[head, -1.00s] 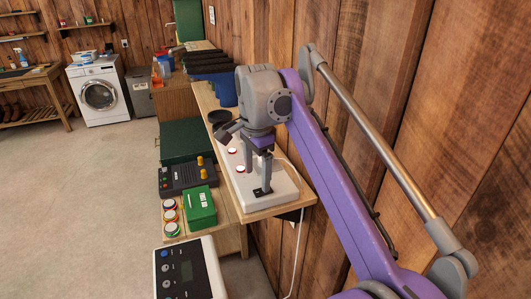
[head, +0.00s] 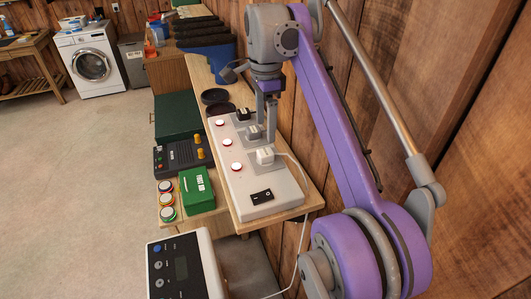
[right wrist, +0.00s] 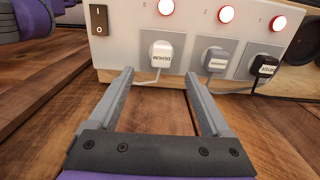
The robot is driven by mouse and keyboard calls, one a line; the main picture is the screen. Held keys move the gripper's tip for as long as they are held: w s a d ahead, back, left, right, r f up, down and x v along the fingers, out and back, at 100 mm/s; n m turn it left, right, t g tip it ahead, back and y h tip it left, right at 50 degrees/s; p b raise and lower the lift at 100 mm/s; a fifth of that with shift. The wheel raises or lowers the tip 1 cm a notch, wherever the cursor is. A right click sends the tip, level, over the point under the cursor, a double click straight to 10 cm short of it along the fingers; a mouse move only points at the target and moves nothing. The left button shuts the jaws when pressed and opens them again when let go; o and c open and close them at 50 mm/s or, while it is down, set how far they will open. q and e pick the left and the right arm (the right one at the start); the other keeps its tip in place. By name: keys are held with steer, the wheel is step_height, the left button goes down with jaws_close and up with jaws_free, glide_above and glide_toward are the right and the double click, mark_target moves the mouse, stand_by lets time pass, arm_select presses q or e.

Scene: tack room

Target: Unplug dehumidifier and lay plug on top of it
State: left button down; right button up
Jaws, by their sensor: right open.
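A white power strip (head: 262,212) lies on a wooden shelf, with a black rocker switch (head: 262,196) at its near end and three lit red lights. A white plug (head: 266,155), its label reading like "DEHUM" in the right wrist view (right wrist: 162,52), sits in the nearest socket. A white cord runs from it down past the shelf edge. The white unit with a dark control panel (head: 205,250), at the bottom, looks like the dehumidifier. My right gripper (right wrist: 158,74) is open and empty, its fingertips just short of the white plug. My left gripper is out of view.
A grey plug (right wrist: 214,60) and a black plug (right wrist: 263,67) sit in the strip beside the white one. Dark round bowls (head: 215,97) stand behind the strip. A green box (head: 198,190) and a dark device (head: 180,155) lie on the left. The wooden wall is close on the right.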

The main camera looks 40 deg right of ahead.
mark_target(265, 151)
steer(key=shift+w+d+f+b, duration=0.1)
steer(key=shift+f+b, duration=0.1)
steer(key=shift+f, duration=0.2)
steer(key=shift+w+f+b, duration=0.1)
steer(key=shift+f+b, duration=0.05)
steer(key=shift+f, duration=0.2)
steer(key=f+b, duration=0.3)
steer(key=f, duration=0.3)
steer(key=shift+s+f+b, duration=0.15)
steer(key=shift+s+b, duration=0.05)
steer(key=shift+b, duration=0.15)
steer(key=shift+w+f, duration=0.1)
steer(key=shift+f, duration=0.55)
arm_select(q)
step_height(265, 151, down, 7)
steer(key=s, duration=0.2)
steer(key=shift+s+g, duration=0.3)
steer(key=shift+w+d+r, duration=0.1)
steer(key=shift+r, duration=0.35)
arm_select(e)
jaws_close()
steer(key=shift+r, duration=0.1)
